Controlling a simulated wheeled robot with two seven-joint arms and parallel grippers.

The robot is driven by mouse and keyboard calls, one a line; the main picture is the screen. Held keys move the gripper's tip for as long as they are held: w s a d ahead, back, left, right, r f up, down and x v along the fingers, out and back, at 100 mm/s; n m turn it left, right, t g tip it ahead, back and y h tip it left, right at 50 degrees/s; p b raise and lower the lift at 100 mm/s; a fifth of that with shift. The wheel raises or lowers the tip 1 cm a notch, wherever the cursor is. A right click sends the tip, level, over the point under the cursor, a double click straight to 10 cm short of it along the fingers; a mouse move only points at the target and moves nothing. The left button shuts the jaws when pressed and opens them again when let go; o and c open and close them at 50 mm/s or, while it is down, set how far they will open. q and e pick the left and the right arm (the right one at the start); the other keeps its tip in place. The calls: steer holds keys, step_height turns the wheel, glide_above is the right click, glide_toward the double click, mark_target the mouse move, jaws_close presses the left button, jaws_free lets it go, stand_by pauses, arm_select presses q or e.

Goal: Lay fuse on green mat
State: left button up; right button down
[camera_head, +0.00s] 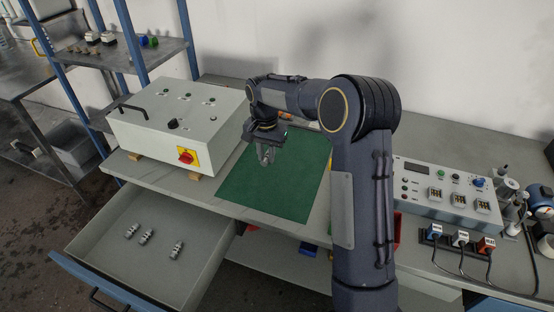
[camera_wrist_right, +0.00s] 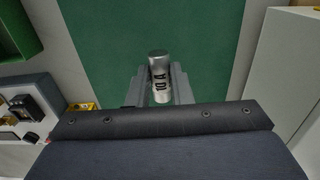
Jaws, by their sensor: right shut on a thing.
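The green mat (camera_head: 283,188) lies flat on the workbench, to the right of the white control box. It fills the middle of the right wrist view (camera_wrist_right: 105,50). My right gripper (camera_head: 267,158) is over the mat's left part, pointing down. In the right wrist view its fingers (camera_wrist_right: 160,85) are shut on the fuse (camera_wrist_right: 159,68), a silvery cylinder with dark lettering. The fuse is hard to make out in the head view, and I cannot tell how high it is above the mat. My left gripper is out of view.
The white control box (camera_head: 180,125) with a red switch stands close left of the mat. An open drawer (camera_head: 100,250) below holds several fuse-like parts (camera_head: 147,237). A white panel unit (camera_head: 445,190) stands at right. The mat's front part is clear.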

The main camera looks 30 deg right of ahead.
steer(key=p, duration=0.1)
glide_above(277, 170)
steer(key=f, duration=0.5)
steer(key=shift+s+a+f, duration=0.3)
steer(key=shift+a+f, duration=0.05)
steer(key=shift+w+d+f, duration=0.15)
steer(key=shift+d+f, duration=0.15)
steer(key=shift+f, duration=0.15)
step_height(277, 170, down, 3)
steer(key=shift+d+f+p, duration=0.1)
steer(key=shift+f+p, duration=0.05)
steer(key=shift+p, duration=0.25)
steer(key=shift+f, duration=0.2)
steer(key=c, duration=1.3)
jaws_free()
steer(key=shift+r, duration=0.1)
steer(key=shift+r, duration=0.1)
